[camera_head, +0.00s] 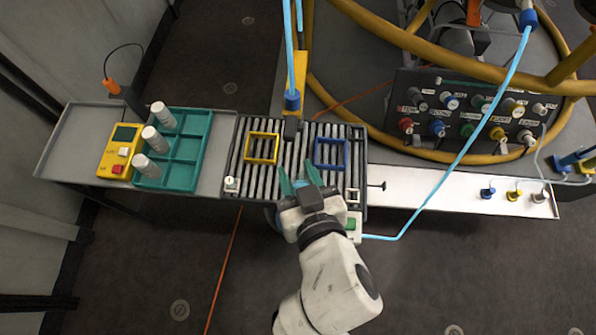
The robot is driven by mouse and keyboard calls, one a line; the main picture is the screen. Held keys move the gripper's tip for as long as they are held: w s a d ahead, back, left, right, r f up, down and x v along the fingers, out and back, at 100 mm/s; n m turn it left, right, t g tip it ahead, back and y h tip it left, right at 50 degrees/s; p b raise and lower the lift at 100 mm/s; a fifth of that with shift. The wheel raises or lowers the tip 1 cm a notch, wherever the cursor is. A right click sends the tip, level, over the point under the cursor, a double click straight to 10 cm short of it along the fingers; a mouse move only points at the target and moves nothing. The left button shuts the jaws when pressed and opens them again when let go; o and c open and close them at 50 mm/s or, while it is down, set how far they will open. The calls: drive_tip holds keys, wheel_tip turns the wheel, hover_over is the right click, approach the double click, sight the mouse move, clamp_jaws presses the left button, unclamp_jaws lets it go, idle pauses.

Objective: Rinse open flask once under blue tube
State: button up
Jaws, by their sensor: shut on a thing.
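My gripper (299,178) is over the front part of the roller table (263,180), its teal fingers pointing to the back. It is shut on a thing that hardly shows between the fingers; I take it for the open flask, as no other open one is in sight. The blue tube (290,50) hangs down beside a yellow post and ends in a dark blue nozzle (292,102) at the table's back edge. The fingertips are apart from the nozzle, in front of it. No water shows.
A teal rack (184,160) at left holds three white cylinders (158,139). A yellow box (119,150) stands beside it. Yellow (248,147) and blue (345,155) square frames lie on the rollers. A valve panel (465,115) is at right. Another light blue hose loops at right.

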drive_tip(key=s+b, duration=0.2)
drive_tip(key=s, duration=0.8)
drive_tip(key=shift+a+b, duration=0.15)
drive_tip(key=shift+b, duration=0.25)
idle(0.5)
